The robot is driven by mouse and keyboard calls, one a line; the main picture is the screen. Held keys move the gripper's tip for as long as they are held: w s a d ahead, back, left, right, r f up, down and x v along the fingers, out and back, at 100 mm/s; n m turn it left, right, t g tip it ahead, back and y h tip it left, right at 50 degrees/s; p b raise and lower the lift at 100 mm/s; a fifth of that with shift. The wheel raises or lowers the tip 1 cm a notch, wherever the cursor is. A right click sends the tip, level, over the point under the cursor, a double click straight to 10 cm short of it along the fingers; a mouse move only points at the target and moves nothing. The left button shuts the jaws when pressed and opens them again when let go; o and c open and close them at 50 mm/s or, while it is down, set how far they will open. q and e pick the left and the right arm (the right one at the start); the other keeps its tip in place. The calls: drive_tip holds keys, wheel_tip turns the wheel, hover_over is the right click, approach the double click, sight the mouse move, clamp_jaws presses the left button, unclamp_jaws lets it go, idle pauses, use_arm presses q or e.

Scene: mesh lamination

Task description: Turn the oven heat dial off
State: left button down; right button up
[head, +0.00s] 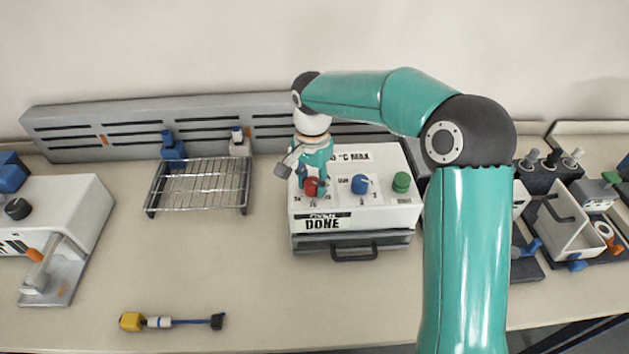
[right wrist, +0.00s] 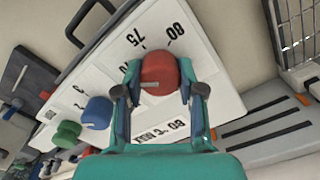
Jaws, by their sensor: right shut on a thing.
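The oven (head: 330,222) is a white box with a dark drawer and handle in front, in the middle of the bench. Its red dial (head: 312,187) is the leftmost of three knobs on top. My right gripper (head: 313,180) comes down over the red dial from above. In the right wrist view the two fingers sit on either side of the red dial (right wrist: 160,73), shut on it. A light mark shows on the dial's face, and printed numbers 75 and 80 are around it. My left gripper is in neither view.
A blue knob (head: 360,184) and a green knob (head: 401,182) stand right of the red dial. A wire rack (head: 200,186) is to the left. A yellow-ended tool (head: 131,321) lies at the front left. The bench front is mostly clear.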

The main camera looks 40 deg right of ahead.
drive_tip(key=n, duration=0.6)
drive_tip(key=shift+s+a+f+n, duration=0.15)
drive_tip(key=shift+n, duration=0.15)
drive_tip(key=n+p, duration=0.1)
drive_tip(key=n, duration=0.5)
drive_tip(key=n+p, duration=0.1)
drive_tip(key=n, duration=0.5)
drive_tip(key=shift+n, duration=0.3)
drive_tip(key=n+p, duration=0.1)
drive_tip(key=n, duration=0.5)
drive_tip(key=o, duration=1.1)
drive_tip(key=shift+o, duration=0.2)
